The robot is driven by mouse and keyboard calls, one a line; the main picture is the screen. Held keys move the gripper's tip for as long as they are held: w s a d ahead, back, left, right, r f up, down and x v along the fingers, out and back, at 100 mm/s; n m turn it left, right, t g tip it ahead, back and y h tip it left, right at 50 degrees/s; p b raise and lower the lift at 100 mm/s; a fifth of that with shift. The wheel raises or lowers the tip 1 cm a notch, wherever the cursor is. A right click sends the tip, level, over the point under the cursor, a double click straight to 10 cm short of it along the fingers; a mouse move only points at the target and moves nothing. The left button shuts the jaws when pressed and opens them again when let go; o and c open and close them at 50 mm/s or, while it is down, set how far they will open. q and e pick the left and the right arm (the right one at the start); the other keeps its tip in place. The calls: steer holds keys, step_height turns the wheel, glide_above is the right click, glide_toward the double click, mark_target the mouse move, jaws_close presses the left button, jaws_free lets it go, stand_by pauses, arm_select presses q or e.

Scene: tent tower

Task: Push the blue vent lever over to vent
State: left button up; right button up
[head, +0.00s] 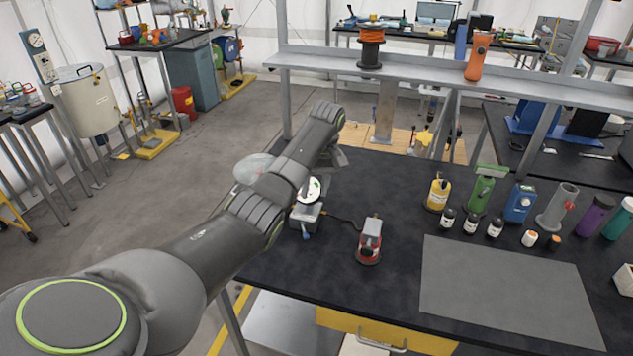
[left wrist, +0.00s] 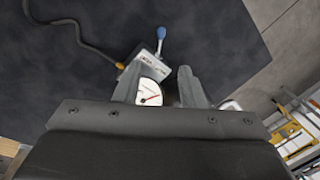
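The vent unit (head: 305,213) is a small grey block with a round white dial gauge (head: 309,190), near the left edge of the black workbench. Its blue-tipped vent lever (head: 306,235) points toward the near side in the head view. In the left wrist view, the blue lever knob (left wrist: 161,32) is on a thin metal stem beyond the fingertips, and the gauge (left wrist: 150,92) shows between the fingers. My left gripper (left wrist: 161,72) has its fingers apart, with nothing clearly held. In the head view my arm mostly hides it. My right gripper is not in view.
A black hose runs from the unit to a grey device with a red base (head: 369,242). A grey mat (head: 510,290) lies to the right, with several bottles behind it. An overhead shelf (head: 430,72) stands at the back.

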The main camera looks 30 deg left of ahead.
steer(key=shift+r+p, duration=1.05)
steer(key=shift+p, duration=0.2)
